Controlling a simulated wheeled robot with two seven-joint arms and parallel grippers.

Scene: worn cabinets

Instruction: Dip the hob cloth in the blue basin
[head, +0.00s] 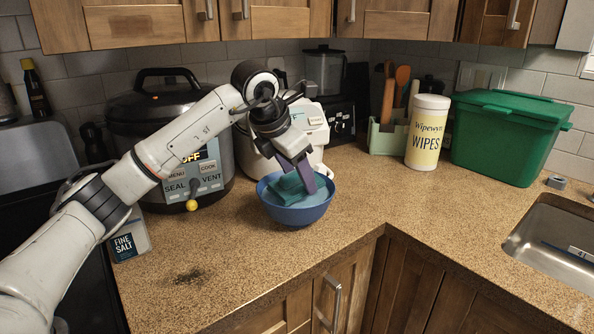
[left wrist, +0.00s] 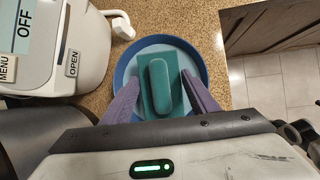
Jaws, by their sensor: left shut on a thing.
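The blue basin (head: 298,215) stands on the speckled counter near the inner corner, with pale blue liquid showing inside. The teal hob cloth (head: 287,188) is inside the basin's rim, at the liquid; how deep it sits I cannot tell. My left gripper (head: 305,178) reaches down into the basin from above, its purple fingers shut on the cloth. In the left wrist view the cloth (left wrist: 161,84) has a rounded raised grip between the two fingers (left wrist: 163,98), with the basin (left wrist: 202,62) around it. My right gripper is out of view.
A dark multicooker (head: 170,130) and a white appliance (head: 312,122) stand close behind the basin. A salt box (head: 128,240) is at left. Wipes (head: 427,132), a green bin (head: 508,135) and a sink (head: 555,240) are at right.

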